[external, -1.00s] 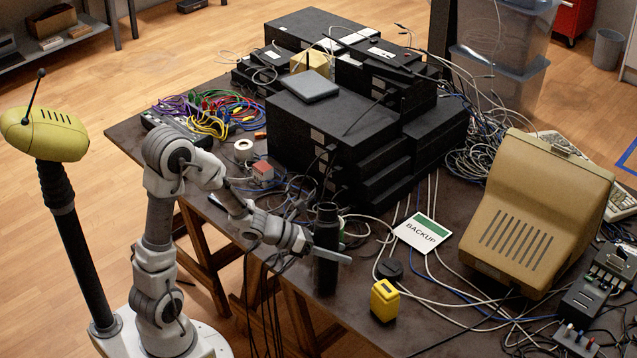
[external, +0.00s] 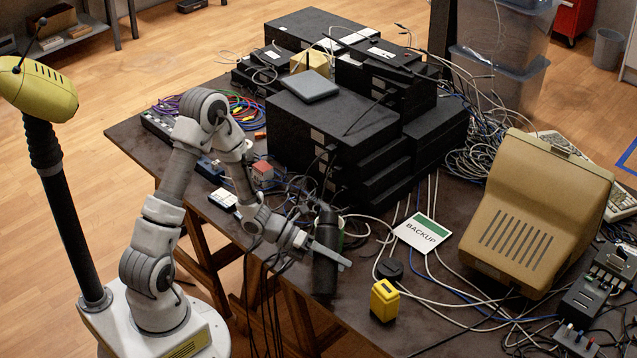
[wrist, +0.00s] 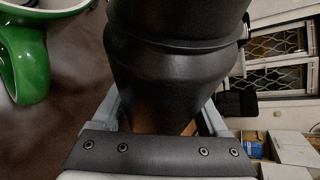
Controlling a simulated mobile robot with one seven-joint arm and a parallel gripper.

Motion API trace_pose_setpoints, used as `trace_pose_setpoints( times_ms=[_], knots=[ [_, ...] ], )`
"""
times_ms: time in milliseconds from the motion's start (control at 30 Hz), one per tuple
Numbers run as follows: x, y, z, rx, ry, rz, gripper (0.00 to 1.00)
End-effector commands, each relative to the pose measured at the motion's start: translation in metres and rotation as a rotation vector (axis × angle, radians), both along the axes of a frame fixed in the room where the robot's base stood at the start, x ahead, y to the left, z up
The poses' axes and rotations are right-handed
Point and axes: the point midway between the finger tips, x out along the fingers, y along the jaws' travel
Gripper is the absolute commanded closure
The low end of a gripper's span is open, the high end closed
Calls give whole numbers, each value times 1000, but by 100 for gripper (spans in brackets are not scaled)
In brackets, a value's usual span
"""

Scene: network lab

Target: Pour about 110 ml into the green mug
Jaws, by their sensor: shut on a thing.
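A black bottle (external: 326,272) is held in my gripper (external: 325,253) at the near edge of the table. In the external view the mug is mostly hidden behind the bottle. The bottle's mouth and any liquid cannot be made out.
A yellow block-like device (external: 384,300) and a dark round object (external: 390,269) lie right of the bottle. A BACKUP card (external: 424,233) lies behind them. Stacked black boxes (external: 335,130) stand at the back. Loose cables cross much of the table. A beige monitor (external: 530,215) stands right.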

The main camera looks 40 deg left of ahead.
Motion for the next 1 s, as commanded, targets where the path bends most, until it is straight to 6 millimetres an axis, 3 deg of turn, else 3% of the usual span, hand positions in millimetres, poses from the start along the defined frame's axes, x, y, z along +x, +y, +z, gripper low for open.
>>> trace_pose_setpoints(
  times_ms=[67, 400, 1000],
  knots=[
    [-1, -1, 12, -35, 34, 0, 100],
    [-7, -7, 14, -162, 186, 0, 100],
    [-4, -4, 27, -245, 285, -1, 100]
  ],
)
